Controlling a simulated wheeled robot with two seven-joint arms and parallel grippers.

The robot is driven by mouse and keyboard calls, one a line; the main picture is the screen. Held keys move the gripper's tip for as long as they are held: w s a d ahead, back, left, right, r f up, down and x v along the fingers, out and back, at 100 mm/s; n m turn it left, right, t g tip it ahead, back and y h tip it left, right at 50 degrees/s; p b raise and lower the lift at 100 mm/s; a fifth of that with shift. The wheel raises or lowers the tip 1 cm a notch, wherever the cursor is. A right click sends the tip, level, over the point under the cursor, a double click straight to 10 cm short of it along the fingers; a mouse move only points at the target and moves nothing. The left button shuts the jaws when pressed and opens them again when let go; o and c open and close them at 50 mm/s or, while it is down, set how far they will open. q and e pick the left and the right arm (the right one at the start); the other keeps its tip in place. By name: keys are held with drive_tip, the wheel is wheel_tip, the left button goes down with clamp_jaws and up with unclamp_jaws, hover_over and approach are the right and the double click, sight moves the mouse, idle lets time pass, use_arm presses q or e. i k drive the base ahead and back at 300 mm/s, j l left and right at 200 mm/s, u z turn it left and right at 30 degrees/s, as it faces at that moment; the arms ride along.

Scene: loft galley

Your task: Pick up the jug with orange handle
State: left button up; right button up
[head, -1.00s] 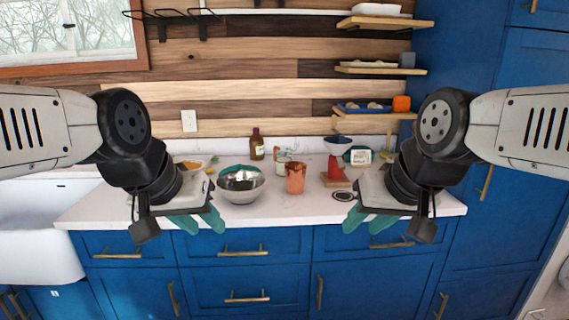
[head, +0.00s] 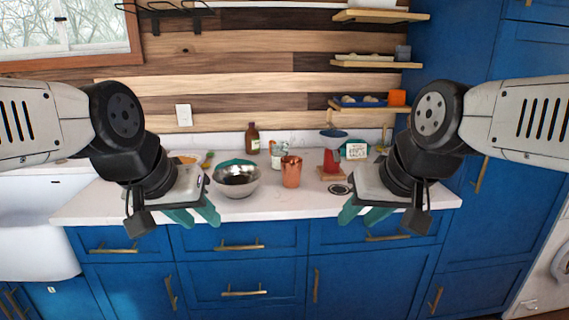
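A copper-orange cup-like vessel (head: 291,172) stands upright on the white counter near the middle. Just behind it is a small pale, clear-looking jug or jar (head: 277,155), partly hidden by the vessel. I cannot make out an orange handle on either one. My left gripper (head: 195,216) is at the counter's front edge, left of the vessel, with its teal fingers apart and empty. My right gripper (head: 362,216) is at the front edge to the right, also with fingers apart and empty. Neither gripper touches the vessel or the jug.
A metal bowl (head: 236,185) sits left of the vessel. A brown bottle (head: 252,138) stands at the back. A red item with a blue funnel-like top (head: 333,145) stands on a small wooden board (head: 331,174) to the right. Wall shelves (head: 375,64) hang above at right.

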sight(279, 148)
drive_tip(key=i+j+z, duration=0.35)
drive_tip(key=i, duration=0.15)
drive_tip(key=i+j+z, duration=0.35)
drive_tip(key=i+l, duration=0.2)
drive_tip(key=i, duration=0.35)
